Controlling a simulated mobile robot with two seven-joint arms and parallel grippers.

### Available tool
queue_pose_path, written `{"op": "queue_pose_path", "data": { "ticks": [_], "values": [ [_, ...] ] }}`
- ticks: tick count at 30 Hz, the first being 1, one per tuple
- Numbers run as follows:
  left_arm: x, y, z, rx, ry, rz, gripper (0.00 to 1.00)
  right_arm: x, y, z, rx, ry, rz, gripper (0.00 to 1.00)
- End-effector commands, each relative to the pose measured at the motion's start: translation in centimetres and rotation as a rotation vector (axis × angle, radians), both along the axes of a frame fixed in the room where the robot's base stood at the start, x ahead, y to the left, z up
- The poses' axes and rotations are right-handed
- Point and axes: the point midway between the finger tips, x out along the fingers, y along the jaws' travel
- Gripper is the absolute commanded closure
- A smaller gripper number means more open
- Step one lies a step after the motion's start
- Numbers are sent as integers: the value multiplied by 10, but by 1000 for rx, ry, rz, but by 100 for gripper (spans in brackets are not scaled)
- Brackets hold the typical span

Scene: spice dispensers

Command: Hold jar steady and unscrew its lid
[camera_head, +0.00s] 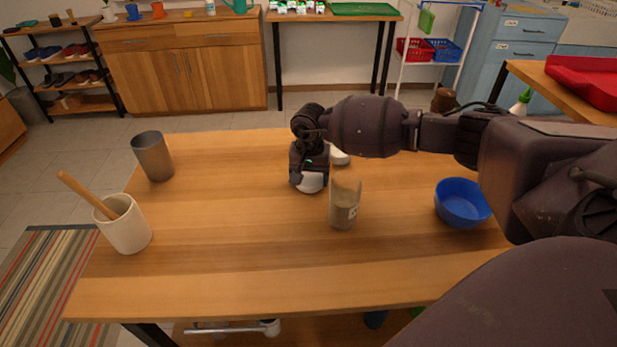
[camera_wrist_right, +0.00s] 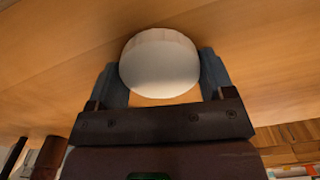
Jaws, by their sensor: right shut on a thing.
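A clear glass jar (camera_head: 344,208) stands upright near the middle of the wooden table, with brownish-green contents in its lower part and a small label. No lid shows on its top. My right gripper (camera_head: 310,175) points down just left of and behind the jar. It is shut on a round white lid (camera_head: 311,183), which shows below the fingers. In the right wrist view the white lid (camera_wrist_right: 160,65) sits between the two fingers of the gripper (camera_wrist_right: 162,80). I cannot tell whether the lid touches the table. My left gripper is not in view.
A grey metal cup (camera_head: 153,157) and a cream pot (camera_head: 124,228) with a wooden handle stand at left. A blue bowl (camera_head: 462,203) is at right. A white object (camera_head: 340,156) is partly hidden behind my right arm. The table's front is clear.

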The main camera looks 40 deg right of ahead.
Motion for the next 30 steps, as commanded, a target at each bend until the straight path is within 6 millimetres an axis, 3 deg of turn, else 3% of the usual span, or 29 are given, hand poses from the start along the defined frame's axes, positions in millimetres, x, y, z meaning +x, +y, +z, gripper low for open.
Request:
{"op": "queue_pose_path", "data": {
  "ticks": [13, 14, 18, 30],
  "values": [
    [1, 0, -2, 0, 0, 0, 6, 1, 0, -6, 0, -1, 0, 53],
    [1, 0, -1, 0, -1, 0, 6, 1, 0, -6, 1, -2, 0, 22],
    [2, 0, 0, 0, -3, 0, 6, 1, 0, -5, 0, -3, 0, 0],
    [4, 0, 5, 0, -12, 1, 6, 1, 0, 1, 0, -4, 0, 0]
  ]
}}
